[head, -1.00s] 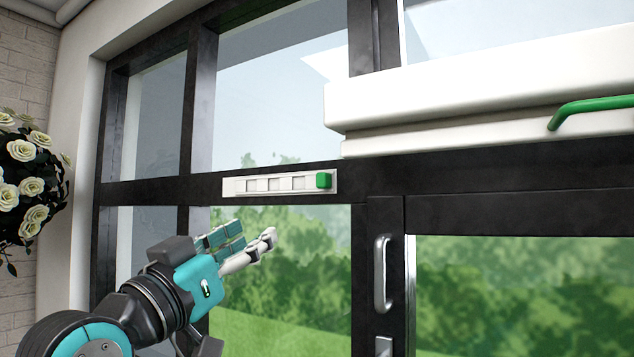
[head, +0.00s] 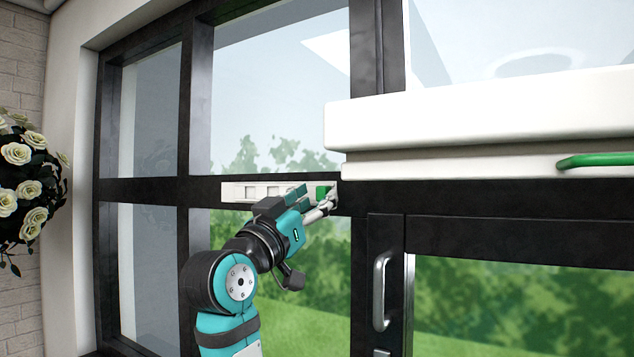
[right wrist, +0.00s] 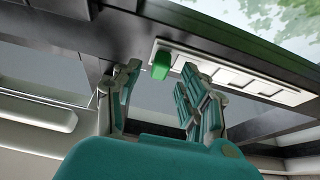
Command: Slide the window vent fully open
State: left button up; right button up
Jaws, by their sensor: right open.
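The window vent (head: 236,191) is a white strip with several slots, set on the dark horizontal window bar. Its green slider knob (head: 321,192) is at the strip's right end in the head view. My right gripper (head: 318,203) is at the knob and partly covers it and the strip's right part. In the right wrist view the green knob (right wrist: 161,66) shows between the two open fingers, beyond their tips, with the slotted vent (right wrist: 262,84) running off to the right. Whether a finger touches the knob, I cannot tell. My left gripper is not in view.
A white box-like housing (head: 470,125) with a green handle (head: 600,159) juts out right of the vent. A metal door handle (head: 380,292) is below it. White roses (head: 30,190) stand at the far left.

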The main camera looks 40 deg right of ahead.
jog(key=shift+x, duration=0.85)
jog(key=shift+c, duration=0.4)
grip_shut()
